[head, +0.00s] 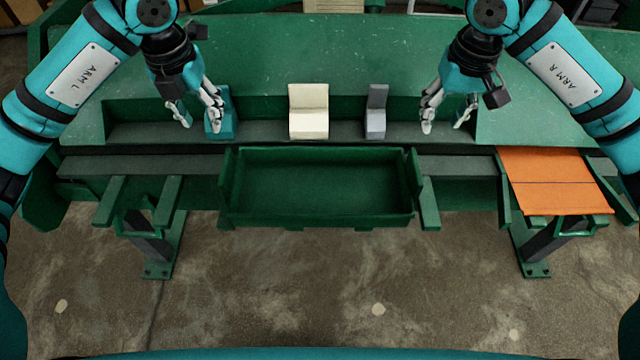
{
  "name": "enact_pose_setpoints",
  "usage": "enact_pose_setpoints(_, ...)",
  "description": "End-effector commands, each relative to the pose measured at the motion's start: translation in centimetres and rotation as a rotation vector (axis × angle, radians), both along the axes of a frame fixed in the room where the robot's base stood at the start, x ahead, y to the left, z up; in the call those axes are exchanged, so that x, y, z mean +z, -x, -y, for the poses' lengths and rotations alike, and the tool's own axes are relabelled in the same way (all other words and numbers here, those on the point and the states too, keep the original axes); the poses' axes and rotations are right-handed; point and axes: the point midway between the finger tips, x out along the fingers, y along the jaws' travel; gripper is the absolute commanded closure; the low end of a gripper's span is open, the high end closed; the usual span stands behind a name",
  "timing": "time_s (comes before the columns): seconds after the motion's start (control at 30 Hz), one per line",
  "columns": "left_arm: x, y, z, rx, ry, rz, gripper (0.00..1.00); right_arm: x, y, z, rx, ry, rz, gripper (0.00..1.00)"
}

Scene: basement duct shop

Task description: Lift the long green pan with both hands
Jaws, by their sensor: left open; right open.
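The long green pan (322,219) is an open, empty rectangular tray in the middle of the head view, at the near side of the green machine. A raised upright piece stands at each of its short ends. My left gripper (199,126) is open and empty, above and beyond the pan's left end, close to a teal block. My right gripper (444,126) is open and empty, beyond the pan's right end. Neither gripper touches the pan.
A teal block (220,113), a cream block (309,111) and a grey block (376,112) stand in a row behind the pan. An orange sheet (552,181) lies at the right. The concrete floor (330,290) in front is clear.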

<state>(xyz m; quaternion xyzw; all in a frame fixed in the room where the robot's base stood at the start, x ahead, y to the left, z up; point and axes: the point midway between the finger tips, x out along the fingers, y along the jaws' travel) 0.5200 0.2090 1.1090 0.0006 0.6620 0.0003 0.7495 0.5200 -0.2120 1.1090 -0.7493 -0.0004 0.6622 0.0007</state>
Motion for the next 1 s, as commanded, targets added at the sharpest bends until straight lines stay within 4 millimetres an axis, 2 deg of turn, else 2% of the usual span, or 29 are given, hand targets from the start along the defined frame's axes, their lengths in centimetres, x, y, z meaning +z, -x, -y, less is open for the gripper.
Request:
enact_pose_setpoints(0.17, -1.5, -0.1, 0.0, 0.001, 0.0, -0.005, 0.6, -1.5, -0.1, 0.0, 0.0, 0.0, -0.005, 0.6)
enact_pose_setpoints(0.8, -13.7, -1.6, -0.1, 0.002, -0.001, -0.005, 0.6, -13.7, -1.6, -0.1, -0.001, -0.001, -0.005, 0.6)
enact_pose_setpoints(1.0, -16.3, -1.9, 0.0, 0.001, 0.0, -0.003, 0.6, -16.2, -2.0, -0.1, -0.001, -0.001, -0.003, 0.6)
